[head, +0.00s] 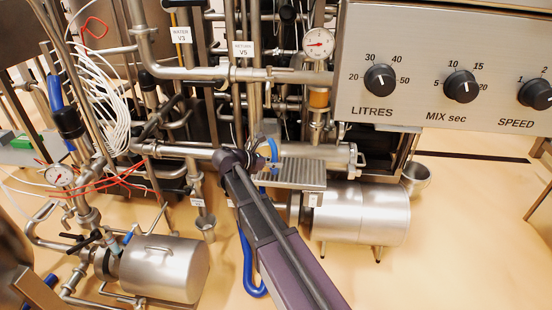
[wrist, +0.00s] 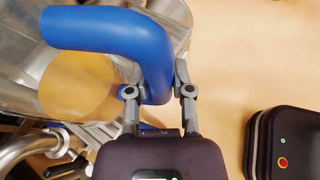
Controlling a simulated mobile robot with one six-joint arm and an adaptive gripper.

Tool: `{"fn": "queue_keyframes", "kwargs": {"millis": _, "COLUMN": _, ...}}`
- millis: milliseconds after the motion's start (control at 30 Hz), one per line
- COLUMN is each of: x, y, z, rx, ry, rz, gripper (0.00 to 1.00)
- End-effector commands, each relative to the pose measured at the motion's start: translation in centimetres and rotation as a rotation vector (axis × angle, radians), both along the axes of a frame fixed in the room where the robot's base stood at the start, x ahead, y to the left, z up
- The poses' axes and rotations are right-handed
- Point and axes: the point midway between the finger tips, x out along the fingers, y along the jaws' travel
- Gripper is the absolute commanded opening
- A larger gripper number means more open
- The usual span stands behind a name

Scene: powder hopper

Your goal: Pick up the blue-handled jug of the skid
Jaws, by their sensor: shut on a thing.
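The blue handle (wrist: 105,30) of the jug fills the upper left of the wrist view. Its bent end runs down between the two fingers of my gripper (wrist: 158,80), which are shut on it. A shiny, pale jug body seems to lie left of the handle, but its outline is hard to separate from the metal behind. In the head view a small piece of the blue handle (head: 273,150) shows beside my gripper (head: 262,150), in front of the skid's pipes. My arm hides much of that area, and the jug body cannot be made out there.
A slatted metal shelf (head: 290,173) is just right of my gripper. A steel motor (head: 362,213) and a steel bucket (head: 416,178) stand beyond it. A panel with knobs (head: 440,70) overhangs at upper right. Another steel motor (head: 165,268) is at lower left. Floor at right is mostly clear.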

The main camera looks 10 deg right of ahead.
Motion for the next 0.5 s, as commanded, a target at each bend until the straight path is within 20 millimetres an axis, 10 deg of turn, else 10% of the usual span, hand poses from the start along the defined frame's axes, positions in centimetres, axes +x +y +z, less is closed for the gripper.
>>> {"fn": "queue_keyframes", "kwargs": {"millis": 500, "x": -5.1, "y": 1.3, "z": 0.6, "rx": -0.002, "ry": -0.001, "rz": 0.0, "gripper": 0.0}}
